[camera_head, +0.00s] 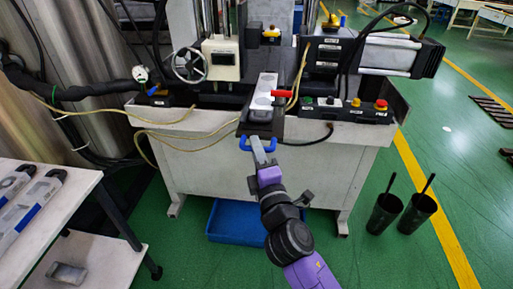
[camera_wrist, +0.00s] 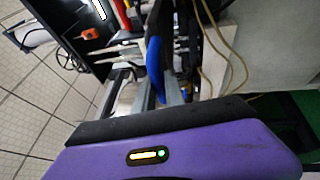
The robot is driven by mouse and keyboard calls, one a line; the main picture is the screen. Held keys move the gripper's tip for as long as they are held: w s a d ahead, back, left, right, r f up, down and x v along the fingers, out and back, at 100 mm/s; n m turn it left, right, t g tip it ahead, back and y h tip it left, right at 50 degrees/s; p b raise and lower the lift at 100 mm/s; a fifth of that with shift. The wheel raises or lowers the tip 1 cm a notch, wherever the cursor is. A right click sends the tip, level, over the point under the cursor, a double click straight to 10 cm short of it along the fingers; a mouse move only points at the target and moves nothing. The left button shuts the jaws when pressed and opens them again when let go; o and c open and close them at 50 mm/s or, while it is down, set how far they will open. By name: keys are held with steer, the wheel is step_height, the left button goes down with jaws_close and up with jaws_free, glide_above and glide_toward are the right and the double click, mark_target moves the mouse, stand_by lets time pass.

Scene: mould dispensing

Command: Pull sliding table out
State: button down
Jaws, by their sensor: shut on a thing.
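The sliding table (camera_head: 262,121) is a dark plate at the middle front of the machine, with a pale mould piece with round marks (camera_head: 264,97) on it. A blue handle (camera_head: 244,143) sits at its front edge, and it also shows in the wrist view (camera_wrist: 155,68). My gripper (camera_head: 258,150) reaches up from below and is shut on the blue handle. In the wrist view, the grey fingers (camera_wrist: 160,95) are beside the handle, and the purple gripper body hides the lower part of the view.
A red lever (camera_head: 282,94) sticks out beside the table. A control box with buttons (camera_head: 345,110) is at right. A blue bin (camera_head: 235,222) lies under the machine. Black buckets (camera_head: 415,212) stand at right. A white shelf (camera_head: 50,215) is at left. Loose cables hang in front.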

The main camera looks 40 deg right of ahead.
steer(key=c, duration=1.4)
jaws_free()
steer(key=b+v, duration=0.2)
steer(key=v, duration=0.5)
steer(key=shift+s+a, duration=0.2)
steer(key=shift+s, duration=0.15)
steer(key=shift+f, duration=0.1)
